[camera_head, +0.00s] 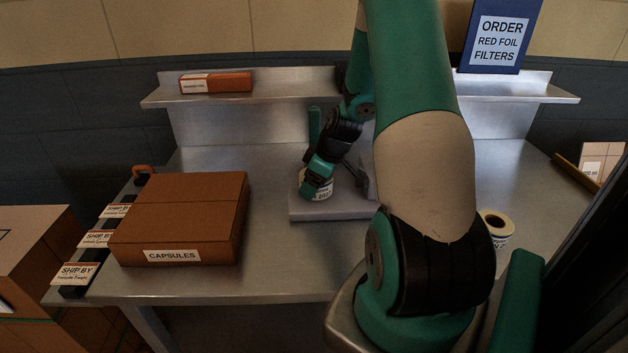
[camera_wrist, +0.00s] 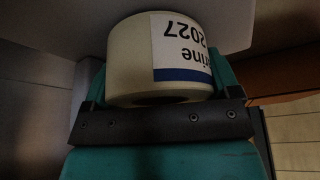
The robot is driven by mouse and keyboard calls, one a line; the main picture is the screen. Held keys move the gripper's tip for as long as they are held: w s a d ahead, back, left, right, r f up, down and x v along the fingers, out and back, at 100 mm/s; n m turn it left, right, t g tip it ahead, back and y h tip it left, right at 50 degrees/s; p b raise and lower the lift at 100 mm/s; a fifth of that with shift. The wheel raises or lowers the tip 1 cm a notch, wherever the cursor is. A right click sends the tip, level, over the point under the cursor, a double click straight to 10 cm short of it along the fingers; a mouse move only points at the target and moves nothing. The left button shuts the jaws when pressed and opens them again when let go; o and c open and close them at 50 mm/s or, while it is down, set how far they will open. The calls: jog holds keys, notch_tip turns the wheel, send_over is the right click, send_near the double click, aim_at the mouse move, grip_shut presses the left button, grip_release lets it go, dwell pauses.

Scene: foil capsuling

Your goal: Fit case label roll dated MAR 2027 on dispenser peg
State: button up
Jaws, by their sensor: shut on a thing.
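A cream label roll (camera_wrist: 130,55) is between the fingers of my gripper (camera_head: 317,183) in the wrist view. Its white label with a blue band reads upside down, ending in "rine" and "2027"; the month is hidden. In the head view the roll (camera_head: 325,192) shows only in part, at the grey dispenser base (camera_head: 305,211). I cannot tell whether it touches the base or is around a peg; the peg is not clearly seen. A second label roll (camera_head: 498,226) stands on the bench at right, partly behind my arm, its label mostly hidden.
A brown CAPSULES carton (camera_head: 180,210) lies on the bench at left, near SHIP BY cards (camera_head: 98,238). A small orange box (camera_head: 215,83) is on the back shelf. A blue ORDER sign (camera_head: 500,35) stands at back right. Bare bench lies between carton and dispenser.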

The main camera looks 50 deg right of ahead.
jog(key=o, duration=0.8)
jog(key=shift+o, duration=0.2)
jog(key=shift+d, duration=0.1)
jog(key=shift+r, duration=0.3)
jog(key=v, duration=1.6)
jog(key=shift+s+r+b, duration=0.2)
jog(key=shift+r+b, duration=0.1)
